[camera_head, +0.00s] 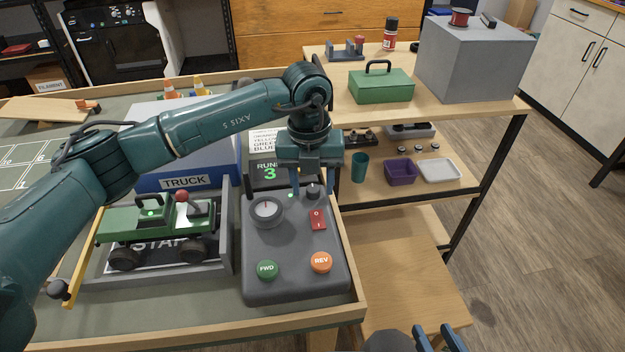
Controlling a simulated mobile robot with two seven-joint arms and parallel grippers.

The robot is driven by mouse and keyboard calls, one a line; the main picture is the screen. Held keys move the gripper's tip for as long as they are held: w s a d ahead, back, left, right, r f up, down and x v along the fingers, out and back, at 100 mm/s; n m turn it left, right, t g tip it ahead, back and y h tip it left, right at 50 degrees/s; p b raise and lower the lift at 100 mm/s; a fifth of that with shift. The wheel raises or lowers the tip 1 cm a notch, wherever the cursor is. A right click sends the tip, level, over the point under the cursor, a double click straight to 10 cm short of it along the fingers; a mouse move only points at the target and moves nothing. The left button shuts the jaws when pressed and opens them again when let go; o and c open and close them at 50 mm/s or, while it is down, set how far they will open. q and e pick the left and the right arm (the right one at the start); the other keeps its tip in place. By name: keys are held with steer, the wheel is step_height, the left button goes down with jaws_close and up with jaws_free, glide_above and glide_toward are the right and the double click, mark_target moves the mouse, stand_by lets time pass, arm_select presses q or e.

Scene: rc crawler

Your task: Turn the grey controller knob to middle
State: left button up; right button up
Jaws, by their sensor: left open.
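The dark grey controller box (250,275) lies on the bench in the middle of the view. A round grey knob (267,209) with a pale dial face sits at its upper left. A smaller dark knob (313,191) sits at its upper right, beside a small green light. My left gripper (311,187) points down over the controller's far right part, its fingers apart on either side of the small dark knob. I cannot tell whether they touch it. My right gripper (438,341) shows only partly at the bottom edge, its blue fingers apart and empty.
The controller also has a red rocker switch (318,219), a green FWD button (267,269) and an orange REV button (321,262). A green crawler truck (150,228) stands to the left, under my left arm. A shelf with a green toolbox (381,86) stands behind right.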

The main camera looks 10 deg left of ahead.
mark_target(309, 187)
arm_select(q)
step_height(309, 187, up, 13)
steer(key=shift+a, duration=0.3)
steer(key=shift+r, duration=0.1)
